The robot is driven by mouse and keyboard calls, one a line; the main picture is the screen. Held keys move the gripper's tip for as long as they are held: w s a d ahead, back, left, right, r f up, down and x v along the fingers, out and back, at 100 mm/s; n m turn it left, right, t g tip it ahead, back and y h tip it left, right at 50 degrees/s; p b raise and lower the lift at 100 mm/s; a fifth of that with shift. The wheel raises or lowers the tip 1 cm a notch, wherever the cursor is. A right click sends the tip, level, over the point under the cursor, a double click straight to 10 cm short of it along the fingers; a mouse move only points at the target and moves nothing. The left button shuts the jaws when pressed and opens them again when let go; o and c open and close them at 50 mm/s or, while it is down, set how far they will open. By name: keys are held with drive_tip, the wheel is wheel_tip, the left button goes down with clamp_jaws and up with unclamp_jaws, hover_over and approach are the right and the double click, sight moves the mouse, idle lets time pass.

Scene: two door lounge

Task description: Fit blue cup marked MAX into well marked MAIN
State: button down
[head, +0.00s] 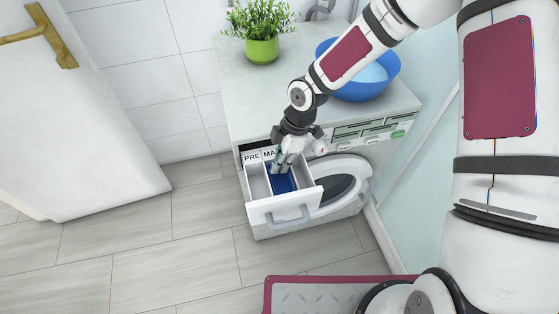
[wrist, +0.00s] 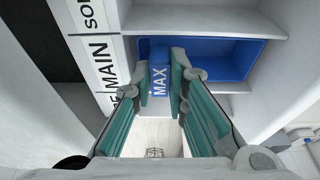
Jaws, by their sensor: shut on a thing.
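The blue cup (wrist: 215,60) is open-topped and has a blue tab reading MAX. My gripper (wrist: 160,88) is shut on this tab, one finger on each side. In the head view the blue cup (head: 285,181) lies in line with the middle well of the pulled-out white drawer (head: 294,204). The MAIN label (wrist: 95,48) is on the strip at the tab's end of the drawer. I cannot tell whether the cup rests on the well floor. My gripper (head: 284,162) hides the cup's back end in the head view.
The left well (head: 258,183), by the PRE label (head: 251,157), is empty. A washing machine (head: 335,190) with a round door holds the drawer. A blue bowl (head: 365,80) and a potted plant (head: 262,40) stand on top. A white door (head: 70,110) is at left; floor between is clear.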

drive_tip(key=c, duration=1.8)
unclamp_jaws()
drive_tip(key=shift+f, duration=0.1)
drive_tip(key=shift+c, duration=0.2)
